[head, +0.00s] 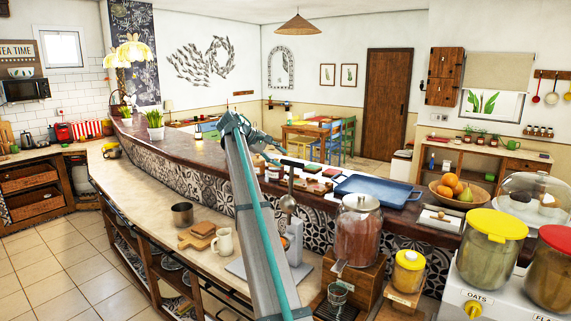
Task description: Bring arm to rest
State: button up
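My arm (255,225) shows as a long grey link with a teal stripe. It rises from the bottom middle of the head view to a teal joint (234,124) above the counter. Beyond this joint a short teal and dark part reaches to the right. My gripper (274,157) seems to be at the end of it, small and against the cluttered counter. Its fingers cannot be made out, and I see nothing clearly held in it.
The raised bar carries a blue tray (375,190) and a fruit bowl (462,200). A glass jar (358,232) and yellow-lidded jars (490,245) crowd the right. The left floor is clear.

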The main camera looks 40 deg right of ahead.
jog(key=shift+a+r, duration=0.45)
jog(key=shift+a, duration=0.1)
jog(key=shift+s, duration=0.1)
